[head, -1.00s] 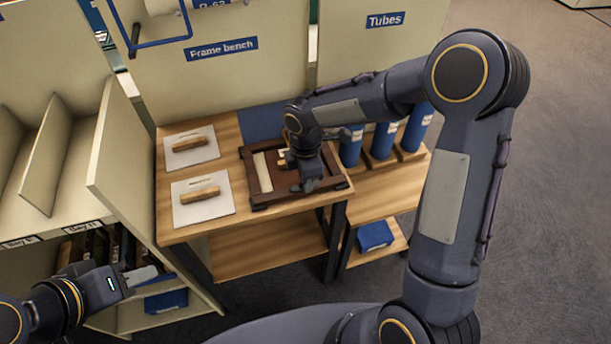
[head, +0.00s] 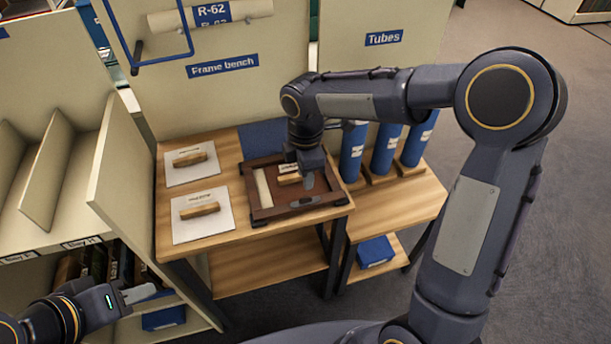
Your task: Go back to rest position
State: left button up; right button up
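My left gripper (head: 136,293) is at the lower left, in front of the low shelf. Its fingers point right and nothing shows between them; the gap between them cannot be made out. My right gripper (head: 308,180) points down over the dark wooden frame (head: 254,203) on the bench. Its fingertips are small and partly hidden, so I cannot tell whether they are open or shut. A wooden block (head: 288,179) lies in the frame beside the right gripper, and a cream strip (head: 263,188) lies along the frame's left side.
The wooden bench (head: 230,233) also bears two white sheets (head: 180,178) (head: 187,224) with wooden blocks on them. Blue tubes (head: 386,150) stand right of the frame. A blue box (head: 374,251) is on the lower shelf. Shelf dividers (head: 125,175) rise at left. The floor at right is clear.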

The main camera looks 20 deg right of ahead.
dwell(0.3)
jog(key=s+d+r+m+t+y, duration=0.1)
jog(key=s+d+r+m, duration=0.3)
jog(key=s+m, duration=0.15)
jog(key=s+d+r+m+t+y, duration=0.1)
jog(key=s+d+r+m, duration=0.3)
jog(key=s, duration=0.3)
jog(key=s+f+m+t+y, duration=0.1)
jog(key=s+m+t, duration=0.2)
jog(key=s+m, duration=0.7)
jog(key=shift+a+f+m+t+y, duration=0.15)
jog(key=shift+a+m+t+y, duration=0.15)
jog(key=shift+m+y, duration=0.15)
